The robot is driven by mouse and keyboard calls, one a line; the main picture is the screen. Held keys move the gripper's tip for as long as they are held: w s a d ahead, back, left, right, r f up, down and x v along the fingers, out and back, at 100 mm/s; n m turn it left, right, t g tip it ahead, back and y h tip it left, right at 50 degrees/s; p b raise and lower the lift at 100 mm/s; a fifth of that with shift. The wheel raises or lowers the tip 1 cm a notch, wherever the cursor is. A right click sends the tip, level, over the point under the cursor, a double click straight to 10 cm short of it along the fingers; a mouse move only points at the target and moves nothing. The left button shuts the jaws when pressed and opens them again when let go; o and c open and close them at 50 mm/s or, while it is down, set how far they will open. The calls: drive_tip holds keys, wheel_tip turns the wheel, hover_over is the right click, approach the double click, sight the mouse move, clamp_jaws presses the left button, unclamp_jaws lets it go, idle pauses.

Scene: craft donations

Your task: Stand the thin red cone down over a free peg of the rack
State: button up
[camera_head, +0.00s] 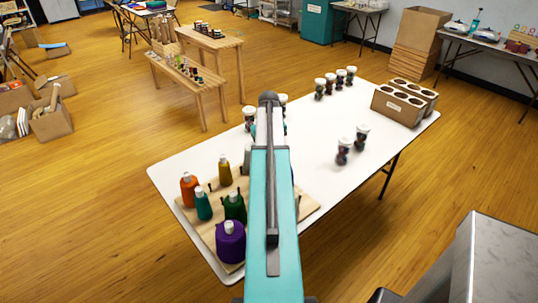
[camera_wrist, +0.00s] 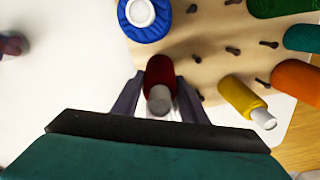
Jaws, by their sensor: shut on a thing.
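In the wrist view my gripper (camera_wrist: 159,98) is shut on the thin dark red cone (camera_wrist: 160,72), one finger on each side. The cone's pale tip points towards the camera. The cone shows over the edge of the wooden rack (camera_wrist: 215,30); its height above the board is unclear. Several bare dark pegs stand on the rack, one a little right of the cone (camera_wrist: 197,58) and another further right (camera_wrist: 232,51). Blue (camera_wrist: 146,28), yellow (camera_wrist: 240,96), orange (camera_wrist: 297,78) and teal (camera_wrist: 303,38) cones stand around. In the head view my arm hides the gripper and red cone.
In the head view the rack (camera_head: 307,206) sits at the near end of a white table (camera_head: 365,180). Purple (camera_head: 231,245) and green (camera_head: 234,208) cones stand on its left side. Small jars (camera_head: 343,152) and a cardboard holder (camera_head: 398,105) stand farther off.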

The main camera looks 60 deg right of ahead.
drive_tip(key=shift+f+b, duration=0.45)
drive_tip(key=shift+f, duration=0.7)
drive_tip(key=shift+f, duration=0.25)
drive_tip(key=o, duration=1.2)
drive_tip(key=shift+c, duration=0.2)
drive_tip(key=shift+r, duration=0.15)
drive_tip(key=shift+r+b, duration=1.4)
drive_tip(key=shift+r, duration=5.3)
